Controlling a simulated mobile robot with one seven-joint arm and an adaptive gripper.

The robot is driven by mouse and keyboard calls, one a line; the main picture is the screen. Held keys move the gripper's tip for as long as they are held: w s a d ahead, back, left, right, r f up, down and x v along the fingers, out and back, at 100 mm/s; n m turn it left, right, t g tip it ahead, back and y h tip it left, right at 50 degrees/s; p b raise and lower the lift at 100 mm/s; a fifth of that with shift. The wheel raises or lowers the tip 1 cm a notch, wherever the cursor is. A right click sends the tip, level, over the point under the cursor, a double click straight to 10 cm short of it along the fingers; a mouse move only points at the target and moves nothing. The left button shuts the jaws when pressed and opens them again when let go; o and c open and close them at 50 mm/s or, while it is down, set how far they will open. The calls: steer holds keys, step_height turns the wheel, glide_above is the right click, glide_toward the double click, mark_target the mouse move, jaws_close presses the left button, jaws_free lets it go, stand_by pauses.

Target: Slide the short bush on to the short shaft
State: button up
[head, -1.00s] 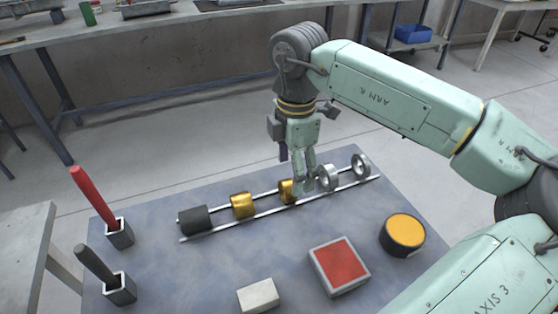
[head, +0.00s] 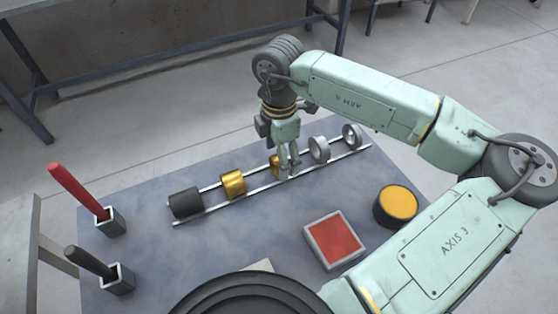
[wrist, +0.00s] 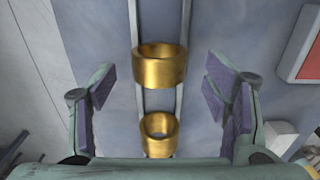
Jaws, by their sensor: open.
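Several bushes lie in a row on a two-rail rack (head: 210,205): a black one (head: 186,202), a gold one (head: 233,183), a middle gold one (head: 274,164), and two silver rings (head: 319,149) (head: 352,136). My gripper (head: 288,172) is open, low over the rack at the middle gold bush, hiding part of it. In the wrist view, this bush (wrist: 160,70) lies between the spread fingers (wrist: 162,88), with clear gaps. The other gold bush (wrist: 158,137) is below it. A red shaft (head: 77,190) and a shorter-looking dark shaft (head: 92,260) lean in grey sockets.
A red-topped block (head: 334,240) and a yellow-topped round block (head: 397,205) stand right of the rack's front. A white block (wrist: 281,137) shows in the wrist view. The table (head: 240,240) is clear between the rack and the sockets.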

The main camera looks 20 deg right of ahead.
steer(key=shift+f, duration=1.1)
steer(key=c, duration=1.5)
